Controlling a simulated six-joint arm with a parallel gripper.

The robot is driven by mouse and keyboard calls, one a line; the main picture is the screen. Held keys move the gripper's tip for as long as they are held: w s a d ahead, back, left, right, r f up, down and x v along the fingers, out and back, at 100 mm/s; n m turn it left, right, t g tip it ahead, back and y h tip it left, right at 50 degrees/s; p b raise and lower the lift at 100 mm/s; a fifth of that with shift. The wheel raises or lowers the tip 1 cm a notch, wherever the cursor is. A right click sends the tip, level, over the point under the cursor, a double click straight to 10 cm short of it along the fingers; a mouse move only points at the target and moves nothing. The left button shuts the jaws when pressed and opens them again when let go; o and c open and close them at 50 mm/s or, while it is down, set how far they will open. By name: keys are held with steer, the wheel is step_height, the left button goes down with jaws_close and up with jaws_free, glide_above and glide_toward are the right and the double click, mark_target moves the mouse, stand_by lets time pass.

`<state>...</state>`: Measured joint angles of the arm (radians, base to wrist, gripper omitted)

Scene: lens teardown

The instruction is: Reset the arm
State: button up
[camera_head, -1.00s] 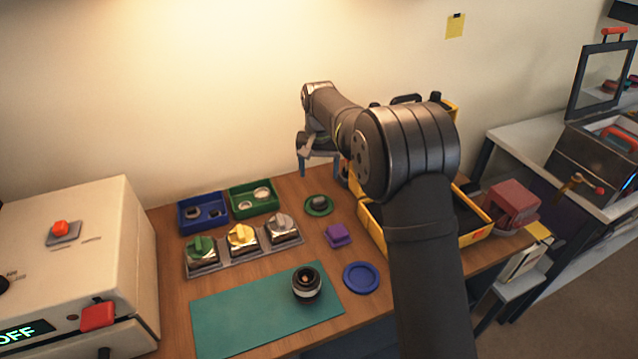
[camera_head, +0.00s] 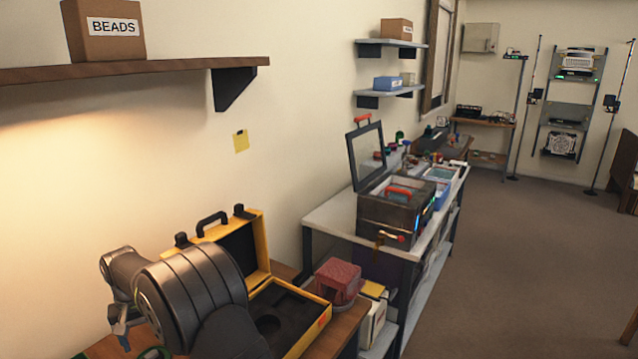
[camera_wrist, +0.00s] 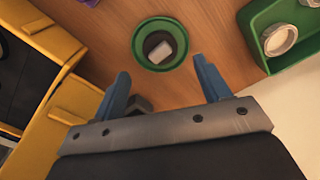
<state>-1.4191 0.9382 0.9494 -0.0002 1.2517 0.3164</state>
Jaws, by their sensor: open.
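My gripper (camera_wrist: 163,88) is open in the wrist view, its two blue fingers apart with nothing between them. It is above the wooden bench (camera_wrist: 190,30). A green round dish (camera_wrist: 137,45) with a small pale and dark piece in it lies beyond the fingertips. In the head view my arm is folded at the lower left, and my gripper (camera_head: 120,325) shows only partly at its left side.
The open yellow case (camera_head: 310,318) stands close beside my arm; its edge also shows in the wrist view (camera_wrist: 75,98). A green tray (camera_wrist: 260,50) with rings is at the right there.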

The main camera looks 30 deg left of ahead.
mark_target(151, 354)
step_height(151, 354, down, 6)
steer(key=shift+r, duration=2.35)
